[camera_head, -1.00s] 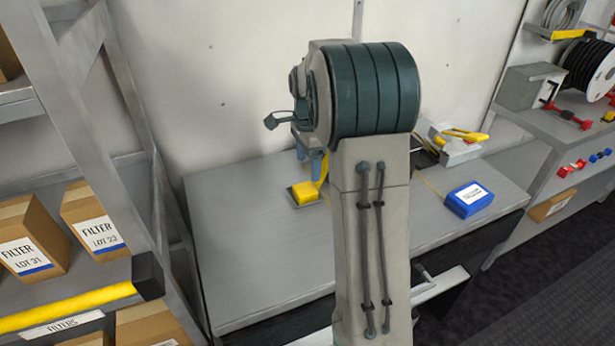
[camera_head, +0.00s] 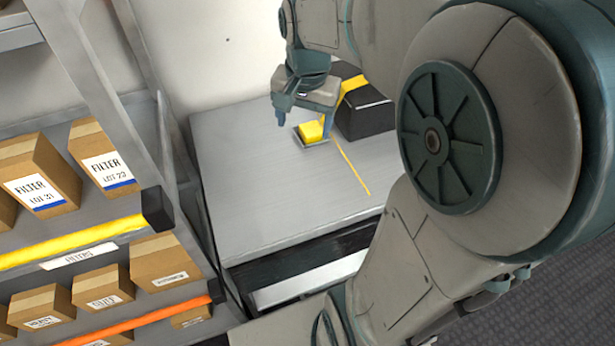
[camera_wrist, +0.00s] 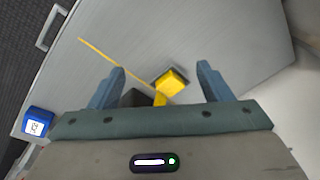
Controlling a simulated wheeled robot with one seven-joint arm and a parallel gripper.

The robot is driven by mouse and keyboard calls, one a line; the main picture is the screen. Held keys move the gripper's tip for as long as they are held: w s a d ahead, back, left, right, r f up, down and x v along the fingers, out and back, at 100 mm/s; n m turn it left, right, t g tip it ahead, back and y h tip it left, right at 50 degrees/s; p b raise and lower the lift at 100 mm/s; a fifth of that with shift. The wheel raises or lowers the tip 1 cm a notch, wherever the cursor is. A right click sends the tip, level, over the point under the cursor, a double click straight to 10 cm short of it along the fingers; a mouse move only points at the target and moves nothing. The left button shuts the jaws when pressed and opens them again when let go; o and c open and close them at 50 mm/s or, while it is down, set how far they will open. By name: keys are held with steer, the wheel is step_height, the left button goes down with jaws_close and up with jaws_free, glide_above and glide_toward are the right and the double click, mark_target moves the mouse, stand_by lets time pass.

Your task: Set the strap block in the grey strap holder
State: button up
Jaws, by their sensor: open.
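The strap block (camera_head: 311,131) is yellow and sits at the grey strap holder (camera_head: 299,142), a small square base on the bench. The block also shows in the wrist view (camera_wrist: 173,81), with the holder's dark rim (camera_wrist: 155,80) visible beside it. I cannot tell whether it is fully seated. A yellow strap (camera_wrist: 159,99) leads from the block toward a black object. My gripper (camera_head: 303,118) is open just above the block. In the wrist view its blue fingers (camera_wrist: 161,69) stand apart, with the block between their lines and nearer the right finger, touching neither visibly.
A black case with a yellow band (camera_head: 365,108) stands right of the block, close to my gripper. A yellow line (camera_head: 348,167) runs along the grey bench (camera_head: 240,170). A blue box (camera_wrist: 38,122) is at the wrist view's left. Shelves with filter cartons (camera_head: 105,155) stand left.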

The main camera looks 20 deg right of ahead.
steer(key=s+a+f+n, duration=0.2)
steer(key=s+n, duration=0.1)
steer(key=s, duration=0.2)
steer(key=s+a+f+n+t, duration=0.1)
steer(key=s+a+n, duration=0.1)
steer(key=s+n, duration=0.2)
steer(key=shift+s+f+n, duration=0.3)
steer(key=shift+s+f, duration=0.1)
steer(key=shift+s, duration=0.75)
steer(key=shift+c, duration=0.3)
